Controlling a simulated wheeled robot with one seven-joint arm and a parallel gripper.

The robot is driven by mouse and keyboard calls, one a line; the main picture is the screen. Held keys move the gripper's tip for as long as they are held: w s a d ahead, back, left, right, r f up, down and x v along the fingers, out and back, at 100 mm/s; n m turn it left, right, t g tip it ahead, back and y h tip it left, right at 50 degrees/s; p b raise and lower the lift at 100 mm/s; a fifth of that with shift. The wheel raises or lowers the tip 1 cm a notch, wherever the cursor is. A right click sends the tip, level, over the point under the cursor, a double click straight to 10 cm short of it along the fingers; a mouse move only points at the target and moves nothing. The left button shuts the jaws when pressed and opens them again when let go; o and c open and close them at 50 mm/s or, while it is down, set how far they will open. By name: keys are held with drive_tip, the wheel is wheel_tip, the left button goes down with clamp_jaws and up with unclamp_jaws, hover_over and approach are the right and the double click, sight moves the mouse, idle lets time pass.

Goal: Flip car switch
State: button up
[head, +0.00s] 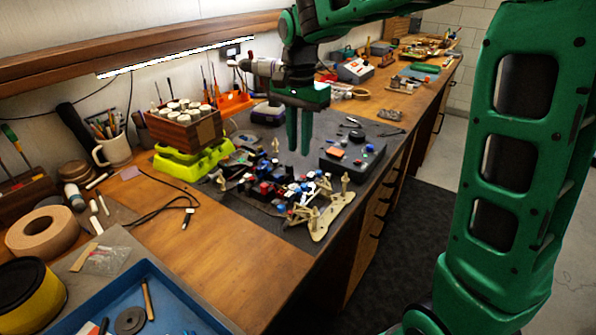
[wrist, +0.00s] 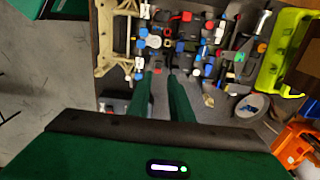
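The RC racecar (head: 272,190) lies on the dark mat as an open chassis with red, blue and black parts and beige suspension pieces at its ends. In the wrist view the car (wrist: 185,42) is ahead of my fingertips. My gripper (head: 299,150) hangs above the mat, fingers pointing down, behind the car in the head view. In the wrist view my gripper (wrist: 161,76) shows a gap between its green fingers with nothing in it. The fingers look apart from the car. I cannot make out which small part is the switch.
A dark box with coloured parts on top (head: 350,157) sits right of my gripper. A lime-green stand (head: 195,163) carries a wooden box of white jars (head: 185,128). A blue tray (head: 165,300) is at the near left. A black cable (head: 150,205) crosses the bench.

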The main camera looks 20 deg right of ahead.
sight(299, 180)
wheel_tip(299, 180, down, 9)
drive_tip(key=shift+r, duration=0.1)
idle(0.4)
clamp_jaws()
